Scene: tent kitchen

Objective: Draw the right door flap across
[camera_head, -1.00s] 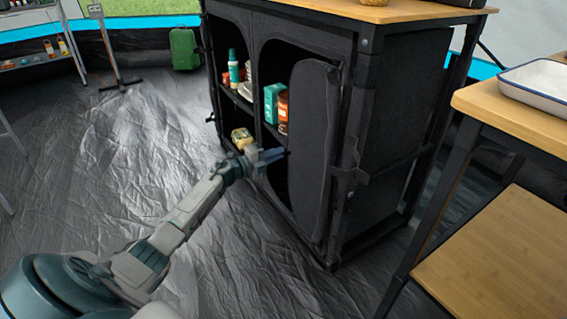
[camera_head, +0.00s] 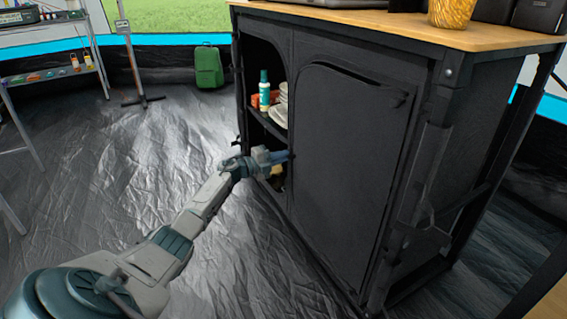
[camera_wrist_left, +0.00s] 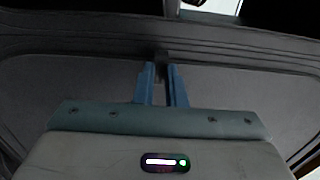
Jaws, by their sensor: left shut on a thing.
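The right door flap (camera_head: 348,165) is a dark fabric panel on the front of the black cabinet (camera_head: 478,110). It lies across the right opening and hides the shelves behind it. My left gripper (camera_head: 288,156) is at the flap's left edge, about mid-height, with its blue fingers shut on it. In the left wrist view the two blue fingers (camera_wrist_left: 162,80) close on a small dark piece at the flap's edge, with the grey flap (camera_wrist_left: 230,85) spread to both sides. My right gripper is not in view.
The left compartment is open, with a teal-and-white bottle (camera_head: 264,88) and white dishes (camera_head: 280,112) on its shelf. A green case (camera_head: 208,66) stands at the back. A wire shelf rack (camera_head: 50,75) is at far left. The dark floor (camera_head: 120,180) between is clear.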

